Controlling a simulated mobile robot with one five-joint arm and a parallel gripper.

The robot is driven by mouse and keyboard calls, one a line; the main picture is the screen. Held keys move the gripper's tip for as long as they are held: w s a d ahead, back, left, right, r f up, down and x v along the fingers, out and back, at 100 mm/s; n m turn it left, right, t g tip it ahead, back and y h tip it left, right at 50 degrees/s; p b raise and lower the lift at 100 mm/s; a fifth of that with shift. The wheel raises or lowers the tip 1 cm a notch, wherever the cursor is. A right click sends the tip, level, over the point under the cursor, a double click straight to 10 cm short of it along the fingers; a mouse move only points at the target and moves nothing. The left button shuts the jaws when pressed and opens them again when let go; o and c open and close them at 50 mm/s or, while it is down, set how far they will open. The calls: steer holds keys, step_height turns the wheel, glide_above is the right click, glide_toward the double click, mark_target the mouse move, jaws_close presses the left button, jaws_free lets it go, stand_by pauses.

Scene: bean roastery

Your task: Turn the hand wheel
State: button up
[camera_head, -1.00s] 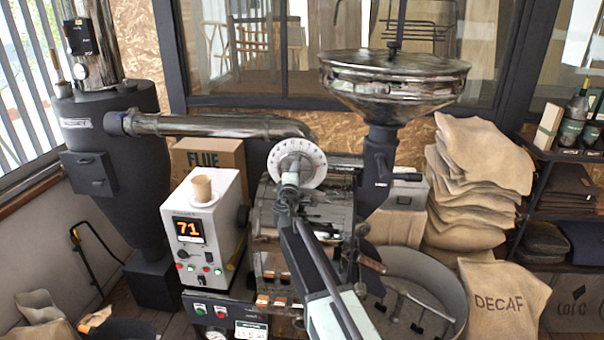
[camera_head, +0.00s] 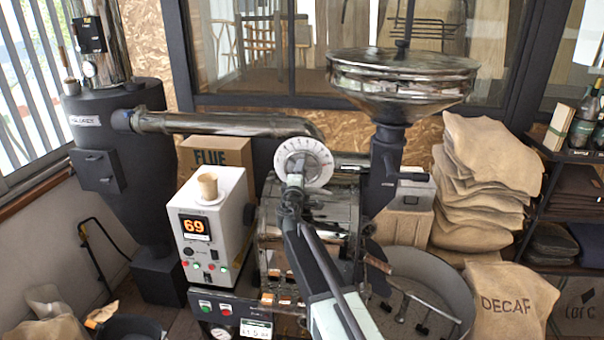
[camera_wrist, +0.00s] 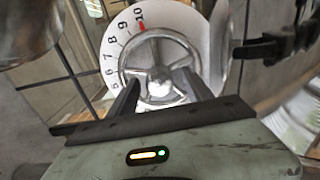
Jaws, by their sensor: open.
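The hand wheel (camera_wrist: 158,66) is a bright metal ring with spokes and a round hub. It sits in front of a white numbered dial (camera_head: 304,162) on the roaster's front; a red mark shows near the 10 in the wrist view. My gripper (camera_wrist: 160,86) is open, its two dark fingers reaching to the wheel's lower left and lower right with the hub between them. I cannot tell whether they touch the spokes or rim.
A white control box (camera_head: 207,235) reading 69, with a beige cup on top, stands left of the wheel. A metal pipe (camera_head: 215,124) runs just above. The hopper (camera_head: 400,85) rises at right, above the round cooling tray (camera_head: 455,280). Burlap sacks (camera_head: 485,185) are stacked further right.

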steer(key=s, duration=0.6)
steer(key=shift+s+a, duration=0.15)
steer(key=shift+a, duration=0.05)
steer(key=s+d+f+m+g+h+b, duration=0.35)
steer(key=d+f+m, duration=0.25)
steer(key=d+f, duration=0.5)
steer(key=s+d+f+m+g+h+b, duration=0.2)
steer(key=s+d+f+m+g+b, duration=0.3)
steer(key=d+f, duration=0.6)
steer(key=s+d+f+m+g+y+b, duration=0.2)
steer(key=s+d+f+m+g+b, duration=0.3)
steer(key=s+f, duration=0.45)
steer(key=s+a+f+m+g+y+b, duration=0.1)
steer(key=s+f+g+y, duration=0.3)
steer(key=s+f, duration=0.4)
steer(key=s+b, duration=0.1)
steer(key=s, duration=0.3)
steer(key=shift+f+m, duration=0.15)
steer(key=shift+m, duration=0.25)
